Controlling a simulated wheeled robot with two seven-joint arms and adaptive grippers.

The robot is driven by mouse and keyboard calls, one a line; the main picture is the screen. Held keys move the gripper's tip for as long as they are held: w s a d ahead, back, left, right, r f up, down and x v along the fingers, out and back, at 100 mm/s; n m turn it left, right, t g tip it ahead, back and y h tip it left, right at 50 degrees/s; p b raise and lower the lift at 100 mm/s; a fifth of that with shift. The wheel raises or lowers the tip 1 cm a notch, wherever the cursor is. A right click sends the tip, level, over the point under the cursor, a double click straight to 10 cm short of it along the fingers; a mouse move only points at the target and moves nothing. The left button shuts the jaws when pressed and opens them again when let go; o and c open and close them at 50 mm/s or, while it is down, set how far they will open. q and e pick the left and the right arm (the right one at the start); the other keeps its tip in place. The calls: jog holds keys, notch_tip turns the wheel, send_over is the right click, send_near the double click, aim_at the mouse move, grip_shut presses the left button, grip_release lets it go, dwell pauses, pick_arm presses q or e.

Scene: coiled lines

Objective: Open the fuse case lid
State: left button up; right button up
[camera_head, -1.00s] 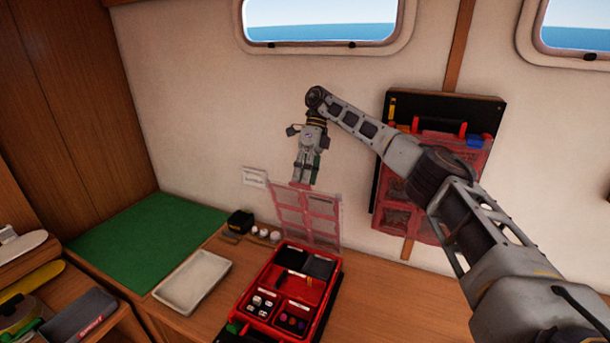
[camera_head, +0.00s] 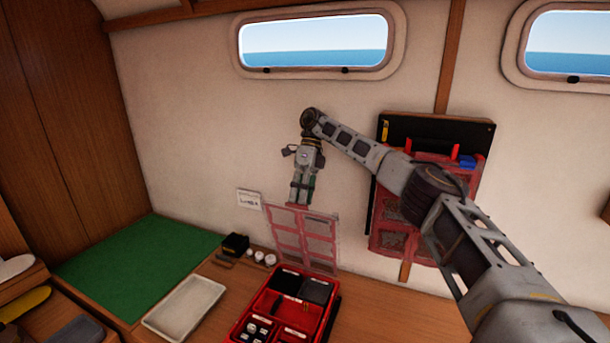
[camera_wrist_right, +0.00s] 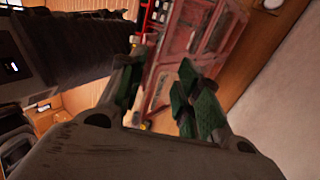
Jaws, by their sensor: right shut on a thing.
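The fuse case (camera_head: 283,308) is a red box on the wooden counter, with black and white small parts in its compartments. Its lid (camera_head: 303,240), a clear panel with a red frame, stands raised, roughly upright, at the back of the case. My right gripper (camera_head: 298,204) points down at the lid's top edge and is shut on it. In the right wrist view the lid (camera_wrist_right: 193,45) extends away beyond the green-padded fingers (camera_wrist_right: 160,95); the exact contact is hard to see there. My left gripper is not in view.
A white tray (camera_head: 184,307) and a green mat (camera_head: 135,262) lie left of the case. A small black box (camera_head: 235,244) and white round pieces (camera_head: 260,257) sit near the wall.

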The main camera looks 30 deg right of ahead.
jog(key=v, duration=0.4)
jog(key=shift+r, duration=0.2)
dwell(0.5)
jog(key=shift+w+r, duration=0.1)
jog(key=shift+w, duration=0.05)
jog(key=shift+w+d+r, duration=0.1)
jog(key=shift+d+r, duration=0.05)
jog(key=shift+r, duration=0.3)
jog(key=shift+d+r, duration=0.2)
jog(key=shift+r, duration=0.2)
jog(key=shift+w+r, duration=0.1)
dwell(0.5)
dwell(0.5)
